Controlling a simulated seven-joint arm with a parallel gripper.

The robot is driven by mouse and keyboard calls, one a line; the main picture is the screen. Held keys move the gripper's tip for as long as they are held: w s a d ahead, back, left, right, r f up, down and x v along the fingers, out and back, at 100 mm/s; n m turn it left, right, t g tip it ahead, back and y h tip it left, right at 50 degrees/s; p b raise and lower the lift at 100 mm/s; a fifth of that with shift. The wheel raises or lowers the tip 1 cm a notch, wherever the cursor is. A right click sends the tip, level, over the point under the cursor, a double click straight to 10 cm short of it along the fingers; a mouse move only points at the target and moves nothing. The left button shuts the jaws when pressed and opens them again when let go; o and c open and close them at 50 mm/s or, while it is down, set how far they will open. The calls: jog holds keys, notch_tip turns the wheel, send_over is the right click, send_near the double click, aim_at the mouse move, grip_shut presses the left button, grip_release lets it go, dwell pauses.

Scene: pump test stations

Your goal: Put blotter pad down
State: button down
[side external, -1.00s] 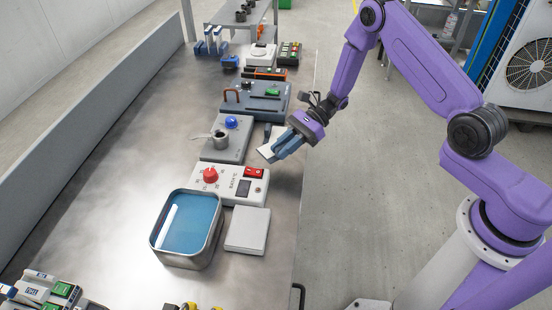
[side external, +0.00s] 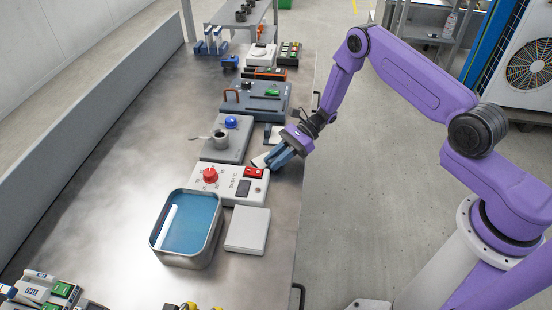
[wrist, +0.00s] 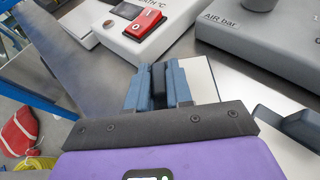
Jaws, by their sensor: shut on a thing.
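A thin white pad, which I take for the blotter pad (side external: 260,161), is between the blue-grey fingers of my gripper (side external: 279,157). The gripper is shut on it, low over the front edge of the bench beside the white bath station. In the wrist view the pad (wrist: 200,82) sticks out to the right of the fingers (wrist: 158,86). The fingers hide part of it. I cannot tell whether it touches the bench.
The white station (side external: 228,184) has a red knob and red switch. A grey station (side external: 226,147) with a metal cup stands behind it. A blue-filled metal bath (side external: 190,224) and flat white square (side external: 247,230) are nearer. A small dark item (side external: 272,134) lies behind my gripper.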

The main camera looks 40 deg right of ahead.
jog(key=shift+f, duration=0.1)
jog(key=c, duration=1)
grip_release()
